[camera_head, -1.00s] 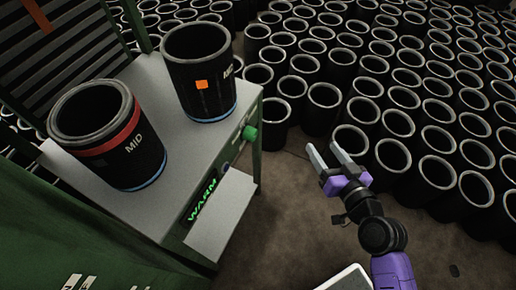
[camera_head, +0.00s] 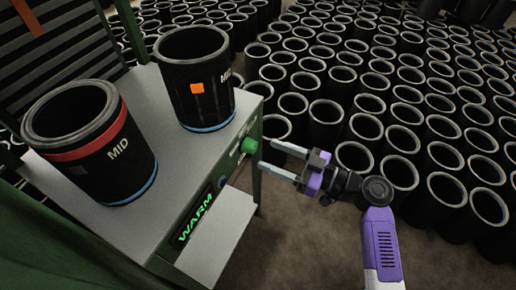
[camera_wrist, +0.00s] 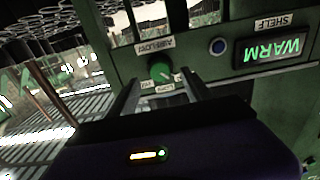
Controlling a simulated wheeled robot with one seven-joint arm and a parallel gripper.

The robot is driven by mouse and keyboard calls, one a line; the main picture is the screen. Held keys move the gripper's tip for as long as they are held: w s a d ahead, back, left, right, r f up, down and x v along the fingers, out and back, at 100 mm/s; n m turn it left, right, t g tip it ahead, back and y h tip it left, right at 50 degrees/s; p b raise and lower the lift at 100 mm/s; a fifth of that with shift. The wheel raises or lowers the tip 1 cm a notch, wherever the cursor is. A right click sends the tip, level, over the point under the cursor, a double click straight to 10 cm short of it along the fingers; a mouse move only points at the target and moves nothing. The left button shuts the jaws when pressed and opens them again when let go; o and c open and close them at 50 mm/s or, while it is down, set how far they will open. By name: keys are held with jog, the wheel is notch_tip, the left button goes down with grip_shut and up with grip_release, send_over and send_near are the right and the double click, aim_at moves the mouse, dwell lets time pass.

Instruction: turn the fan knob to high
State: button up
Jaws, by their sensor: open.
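The green fan knob (camera_head: 249,146) sits on the front panel of the grey-topped bench, near its right corner. In the wrist view the knob (camera_wrist: 160,71) shows upside down with small labels around it, including one that seems to read AIRFLOW; its pointer setting is too small to tell. My gripper (camera_head: 274,160) is open and empty, its two fingers pointing left at the knob. In the wrist view the gripper (camera_wrist: 160,92) has its fingertips on either side of the knob's line, just short of it. I cannot tell whether they touch it.
Two black sleeves marked MID stand on the bench, one with a red band (camera_head: 75,155) and one with an orange tag (camera_head: 197,89). A green WARM display (camera_head: 196,218) and a blue button (camera_wrist: 218,46) are beside the knob. Many sleeves (camera_head: 355,158) crowd the floor behind my arm.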

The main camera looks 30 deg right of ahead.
aim_at(255, 149)
jog(key=shift+x, duration=2.45)
grip_shut()
